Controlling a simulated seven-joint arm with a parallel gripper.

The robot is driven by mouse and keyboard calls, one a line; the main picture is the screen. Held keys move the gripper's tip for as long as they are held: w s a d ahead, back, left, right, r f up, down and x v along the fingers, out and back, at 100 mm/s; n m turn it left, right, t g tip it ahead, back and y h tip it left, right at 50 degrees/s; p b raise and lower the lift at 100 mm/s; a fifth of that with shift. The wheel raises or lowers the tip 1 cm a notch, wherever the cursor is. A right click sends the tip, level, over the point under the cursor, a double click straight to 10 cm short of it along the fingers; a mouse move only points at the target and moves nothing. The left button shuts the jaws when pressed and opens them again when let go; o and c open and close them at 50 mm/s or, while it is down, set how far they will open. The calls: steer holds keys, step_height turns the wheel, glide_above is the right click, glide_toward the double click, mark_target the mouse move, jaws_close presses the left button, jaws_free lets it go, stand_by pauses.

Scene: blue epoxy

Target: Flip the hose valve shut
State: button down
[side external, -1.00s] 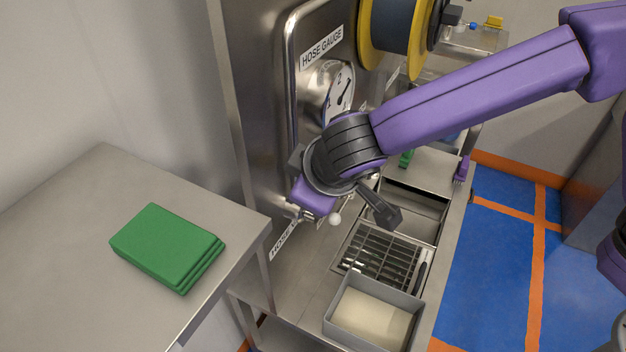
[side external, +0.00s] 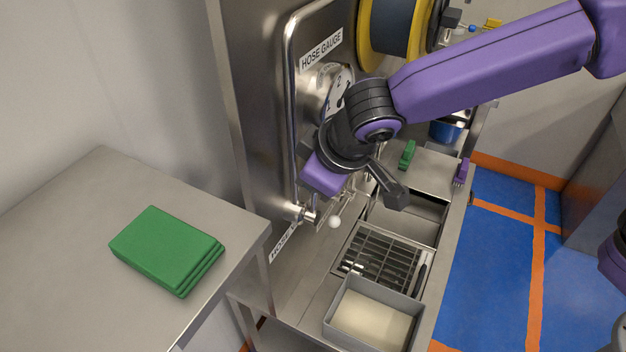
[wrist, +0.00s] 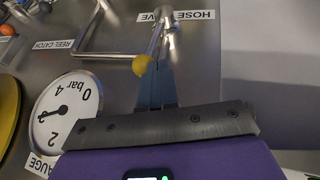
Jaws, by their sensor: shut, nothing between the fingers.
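The hose valve (side external: 303,213) is a metal fitting low on the steel panel, with a thin lever ending in a ball knob (side external: 335,222). The knob looks pale in the side view and yellow in the wrist view (wrist: 141,65). There the lever (wrist: 155,42) runs from the fitting beside the HOSE VALVE label toward my fingertips. My gripper (wrist: 157,68) is shut and empty, its blue-grey fingers close to the knob; I cannot tell whether they touch. In the side view my purple wrist sits above the valve and the fingers are mostly hidden.
A gauge (wrist: 64,112) and a bar handle (wrist: 88,51) are beside the valve on the panel. Below are a grate (side external: 380,262) and a grey tray (side external: 372,315). Green cloths (side external: 167,250) lie on the left table. A hose reel (side external: 395,30) is above.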

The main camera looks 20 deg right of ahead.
steer(key=w+d+f+m+g+y, duration=0.3)
steer(key=w+d+f+g+y, duration=0.5)
steer(key=w+d+g+y, duration=0.1)
steer(key=shift+w+d+f+m+y, duration=0.3)
steer(key=shift+f+y, duration=0.1)
steer(key=shift+y, duration=0.5)
stand_by(0.5)
steer(key=shift+f, duration=0.15)
stand_by(0.3)
steer(key=v, duration=1)
steer(key=shift+w+f, duration=0.15)
steer(key=shift+w, duration=0.05)
steer(key=shift+d, duration=0.1)
